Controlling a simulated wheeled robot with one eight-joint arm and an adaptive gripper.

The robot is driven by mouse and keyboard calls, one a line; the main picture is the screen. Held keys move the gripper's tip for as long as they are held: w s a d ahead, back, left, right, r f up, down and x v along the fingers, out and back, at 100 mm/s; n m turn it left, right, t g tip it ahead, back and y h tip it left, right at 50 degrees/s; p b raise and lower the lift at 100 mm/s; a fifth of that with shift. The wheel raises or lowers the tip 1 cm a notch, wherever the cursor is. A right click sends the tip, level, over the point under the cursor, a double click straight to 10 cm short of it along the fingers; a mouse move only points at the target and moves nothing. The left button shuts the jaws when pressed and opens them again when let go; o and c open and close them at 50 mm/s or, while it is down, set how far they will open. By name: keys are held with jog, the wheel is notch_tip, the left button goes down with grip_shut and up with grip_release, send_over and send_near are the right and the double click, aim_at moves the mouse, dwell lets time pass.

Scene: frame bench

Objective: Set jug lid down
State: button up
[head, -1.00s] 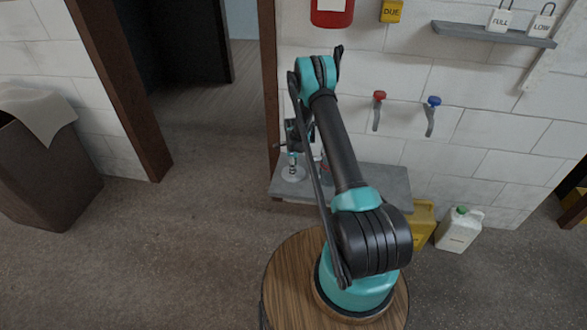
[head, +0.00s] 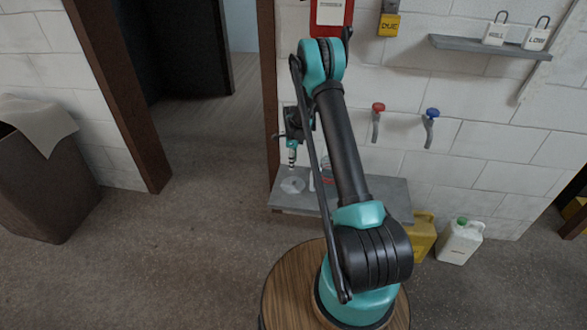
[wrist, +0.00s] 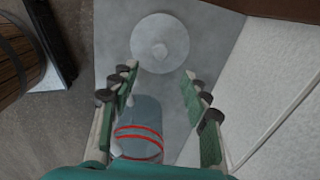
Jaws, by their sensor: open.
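The jug lid, a pale round disc with a small knob at its centre, lies flat on the grey bench (head: 395,195) in the head view (head: 292,186). The lid also shows at the top of the wrist view (wrist: 160,28). The jug, clear with red bands, stands beside the lid on the bench; it shows in the wrist view (wrist: 138,112) and is mostly behind my arm in the head view. My gripper (wrist: 160,82) is open and empty. In the head view my gripper (head: 292,165) hangs above the lid, apart from it.
A yellow can (head: 422,236) and a white can with a green cap (head: 460,241) stand on the floor right of the bench. Red (head: 377,108) and blue (head: 432,114) handled taps are on the wall. A doorway and a brown bin (head: 40,185) are left.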

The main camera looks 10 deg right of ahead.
jog(key=s+d+r+n+t, duration=0.1)
jog(key=s+r+n, duration=0.4)
jog(key=s+r, duration=0.45)
jog(key=s+d+r+n+t, duration=0.15)
jog(key=s+r+n, duration=0.45)
jog(key=r, duration=0.6)
jog(key=s+d+r+n+t, duration=0.1)
jog(key=s+n, duration=0.9)
jog(key=s, duration=1.6)
jog(key=shift+s+d+r+n+t, duration=0.35)
jog(key=shift+d+r, duration=0.1)
jog(key=shift+d, duration=0.1)
jog(key=shift+d, duration=0.1)
